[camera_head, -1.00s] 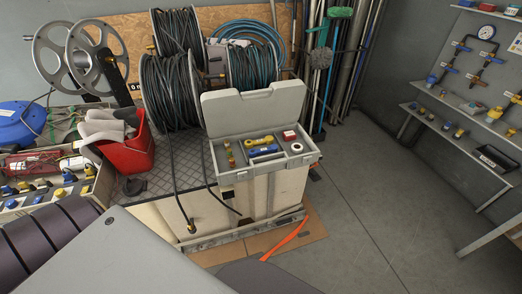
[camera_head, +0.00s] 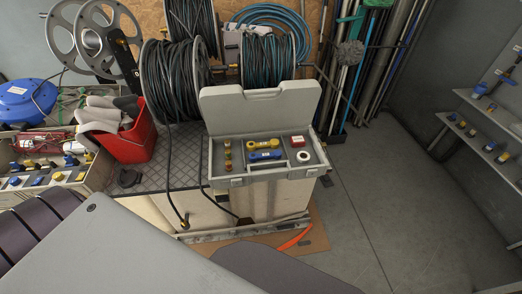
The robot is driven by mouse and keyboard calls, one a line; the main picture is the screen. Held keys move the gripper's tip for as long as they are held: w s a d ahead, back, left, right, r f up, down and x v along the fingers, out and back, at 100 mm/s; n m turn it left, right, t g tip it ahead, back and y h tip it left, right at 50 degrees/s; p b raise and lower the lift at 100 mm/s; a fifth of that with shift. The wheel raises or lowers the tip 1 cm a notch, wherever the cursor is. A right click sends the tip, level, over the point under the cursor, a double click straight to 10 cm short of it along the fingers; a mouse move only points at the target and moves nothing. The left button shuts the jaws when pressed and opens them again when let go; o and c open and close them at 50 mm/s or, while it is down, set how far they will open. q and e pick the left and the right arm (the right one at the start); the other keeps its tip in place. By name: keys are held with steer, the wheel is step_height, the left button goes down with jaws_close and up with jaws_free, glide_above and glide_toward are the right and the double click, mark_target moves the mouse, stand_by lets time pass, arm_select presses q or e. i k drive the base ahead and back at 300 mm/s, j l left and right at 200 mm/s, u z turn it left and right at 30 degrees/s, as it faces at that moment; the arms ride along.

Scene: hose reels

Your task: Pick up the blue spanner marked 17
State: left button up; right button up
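A blue spanner (camera_head: 268,155) with a white label lies in the open grey toolbox (camera_head: 222,182). The number on its label is too small to read. A yellow spanner (camera_head: 263,144) with a white label lies just behind it in the same compartment. The toolbox stands on the front right of the bench, its lid raised at the back. Neither of my grippers is in view.
Brass fittings (camera_head: 228,156) stand in the toolbox's left compartment, and a red-and-white box (camera_head: 298,141) and a white tape roll (camera_head: 303,156) lie at its right. A red bucket (camera_head: 133,137) and hose reels (camera_head: 174,80) stand on the bench. Open floor (camera_head: 370,190) lies to the right, before wall shelves (camera_head: 480,133).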

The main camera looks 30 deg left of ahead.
mark_target(253, 157)
steer(key=i+l+u, duration=0.5)
steer(key=l, duration=0.2)
steer(key=i+l+u, duration=0.3)
steer(key=l, duration=0.35)
steer(key=l+u, duration=0.3)
steer(key=l, duration=0.3)
steer(key=l+u, duration=0.35)
steer(key=l, duration=0.35)
steer(key=i+l+u, duration=0.2)
steer(key=l+u, duration=0.2)
steer(key=l, duration=0.25)
steer(key=i+l+u, duration=0.2)
steer(key=l, duration=0.2)
steer(key=i+l+u, duration=0.25)
steer(key=l, duration=0.15)
steer(key=i+l+u, duration=0.25)
steer(key=l, duration=0.15)
